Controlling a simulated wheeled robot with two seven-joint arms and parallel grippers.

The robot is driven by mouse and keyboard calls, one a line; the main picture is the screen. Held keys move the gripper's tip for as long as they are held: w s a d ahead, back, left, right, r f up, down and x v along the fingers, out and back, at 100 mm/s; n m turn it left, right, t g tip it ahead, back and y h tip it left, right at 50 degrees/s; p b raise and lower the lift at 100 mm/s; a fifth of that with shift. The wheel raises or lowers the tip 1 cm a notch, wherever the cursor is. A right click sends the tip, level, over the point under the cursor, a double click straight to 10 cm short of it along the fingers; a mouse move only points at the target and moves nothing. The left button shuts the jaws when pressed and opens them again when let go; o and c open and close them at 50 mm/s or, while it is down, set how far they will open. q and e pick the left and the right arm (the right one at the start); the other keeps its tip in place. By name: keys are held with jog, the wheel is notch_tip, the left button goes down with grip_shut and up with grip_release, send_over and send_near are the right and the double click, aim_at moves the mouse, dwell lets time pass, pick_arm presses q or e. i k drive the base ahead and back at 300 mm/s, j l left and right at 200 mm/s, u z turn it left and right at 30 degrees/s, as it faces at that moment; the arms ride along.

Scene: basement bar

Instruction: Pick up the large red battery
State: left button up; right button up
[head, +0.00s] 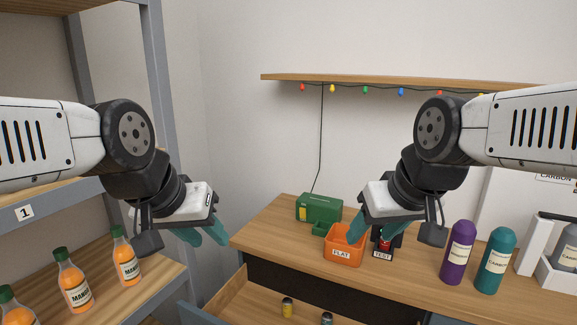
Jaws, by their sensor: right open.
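A red object (385,245), which looks like the large red battery, is at the black holder labelled TEST (383,254) on the wooden counter. It is mostly hidden behind my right gripper, so its full shape cannot be told. My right gripper (374,236) is open, its teal fingers pointing down in front of the holder and the orange bin; whether it touches the red object cannot be told. My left gripper (207,242) is open and empty, left of the counter and near the shelf.
An orange bin labelled FLAT (342,253) and a green box (319,208) stand left of the holder. An open drawer (255,291) holds a yellow battery (287,307) and a dark one (326,318). Purple (457,254) and teal (494,262) bottles stand right.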

aim_at(384, 244)
jog(key=z, duration=0.85)
